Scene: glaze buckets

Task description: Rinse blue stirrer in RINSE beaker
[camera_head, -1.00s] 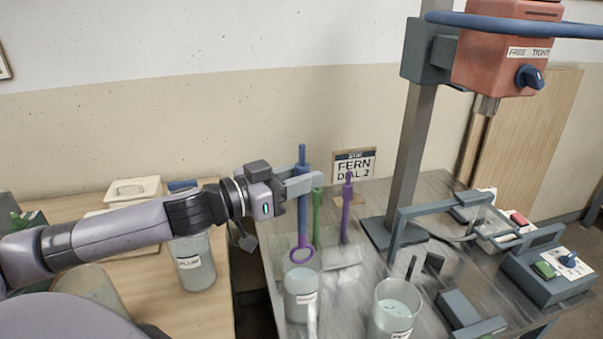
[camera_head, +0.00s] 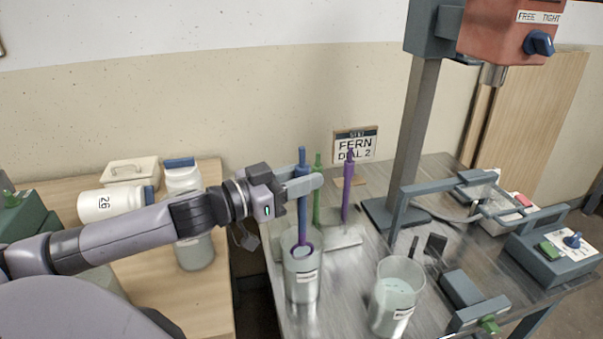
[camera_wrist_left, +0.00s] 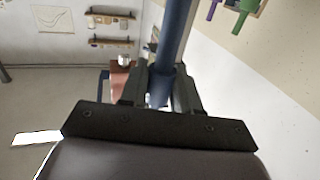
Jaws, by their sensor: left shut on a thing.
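My left gripper (camera_head: 303,184) is shut on the blue stirrer (camera_head: 302,215) and holds it upright. The stirrer's shaft (camera_wrist_left: 172,40) also shows between the fingers in the left wrist view. Its purple-coloured ring end is at the mouth of the nearer-left glass beaker (camera_head: 303,284), apparently just inside the rim. A second beaker (camera_head: 394,300) with pale liquid stands to the right. Their labels are too small to read, so I cannot tell which is RINSE. My right gripper is not in view.
A green stirrer (camera_head: 317,200) and a purple stirrer (camera_head: 348,190) stand upright behind, at a pale holder (camera_head: 340,237). A grey post (camera_head: 411,140) carries a red mixer head (camera_head: 510,30).

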